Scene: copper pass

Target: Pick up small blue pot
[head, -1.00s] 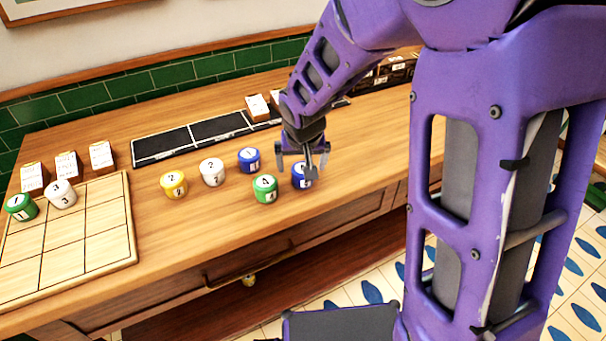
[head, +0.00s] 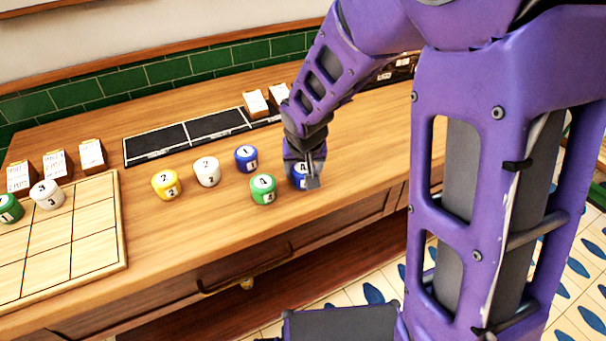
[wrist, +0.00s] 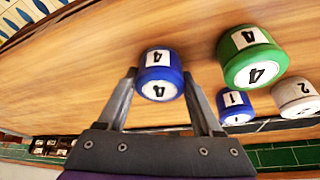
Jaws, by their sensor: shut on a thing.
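A small blue pot (head: 298,176) marked 4 is at the right end of a group of pots on the wooden counter. My gripper (head: 304,176) comes down over it from above and partly hides it. In the wrist view the blue pot (wrist: 160,88) sits between the two fingers of my gripper (wrist: 160,76), which is shut on it. The pot looks upright and at counter level; I cannot tell whether it touches the wood. A second blue pot (head: 246,158), marked 1, stands further left and back.
A green pot (head: 263,189) marked 4 stands close to the left of my gripper. White (head: 207,171) and yellow (head: 166,184) pots are further left. A gridded board (head: 75,240) is at the far left. Black trays (head: 155,145) lie along the back. Counter to the right looks clear.

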